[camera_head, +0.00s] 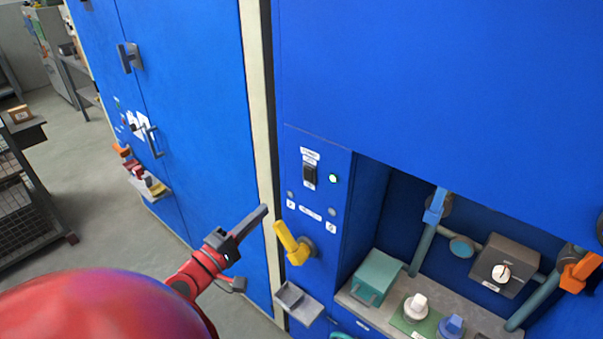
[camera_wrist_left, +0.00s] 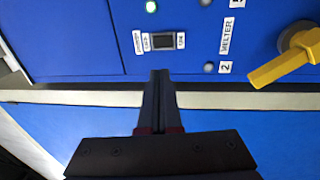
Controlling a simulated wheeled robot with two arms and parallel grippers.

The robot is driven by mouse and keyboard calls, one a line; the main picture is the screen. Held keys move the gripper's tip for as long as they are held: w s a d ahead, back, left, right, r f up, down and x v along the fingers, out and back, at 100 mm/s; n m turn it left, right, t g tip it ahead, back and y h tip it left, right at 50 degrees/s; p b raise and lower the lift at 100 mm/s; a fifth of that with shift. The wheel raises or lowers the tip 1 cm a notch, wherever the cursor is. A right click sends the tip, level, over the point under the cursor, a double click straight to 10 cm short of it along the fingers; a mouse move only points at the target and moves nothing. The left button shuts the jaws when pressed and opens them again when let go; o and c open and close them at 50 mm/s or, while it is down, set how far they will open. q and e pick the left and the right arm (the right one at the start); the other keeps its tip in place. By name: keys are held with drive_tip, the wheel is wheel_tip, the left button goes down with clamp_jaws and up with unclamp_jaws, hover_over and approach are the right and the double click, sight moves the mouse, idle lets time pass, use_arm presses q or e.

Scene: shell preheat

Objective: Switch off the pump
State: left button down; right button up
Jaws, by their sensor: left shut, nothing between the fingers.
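A black rocker switch (camera_head: 310,174) sits upright on the blue panel, with small labels above and below it. A green lamp (camera_head: 333,178) glows beside it. In the left wrist view, the switch (camera_wrist_left: 166,40) lies just beyond my fingertips, and the lamp (camera_wrist_left: 151,6) is lit. The switch lettering is too small to read surely. My left gripper (camera_head: 264,209) is shut and empty. Its tips appear left of and below the switch in the head view; no contact shows. In the left wrist view, the closed fingers (camera_wrist_left: 160,74) point at the switch. My right gripper is out of view.
A yellow lever (camera_head: 291,243) sticks out below the switch, near my left gripper. A label (camera_wrist_left: 227,34) reads MELTER. A small grey tray (camera_head: 299,303) juts out below. The right recess holds a teal box (camera_head: 376,277), knobs and pipes with blue and orange handles.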

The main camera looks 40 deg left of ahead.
use_arm(q)
drive_tip(key=shift+s+d+r+m+h, duration=0.25)
drive_tip(key=shift+s+d+m+h, duration=0.05)
drive_tip(key=shift+s+d, duration=0.05)
drive_tip(key=shift+w, duration=0.1)
approach(307, 172)
drive_tip(key=w+p, duration=0.1)
drive_tip(key=w+r+p, duration=0.1)
drive_tip(key=w, duration=0.1)
drive_tip(key=w+p, duration=0.1)
drive_tip(key=w, duration=0.1)
drive_tip(key=shift+d+r, duration=0.15)
drive_tip(key=shift+d, duration=0.25)
drive_tip(key=shift+w+p, duration=0.45)
drive_tip(key=shift+w, duration=0.45)
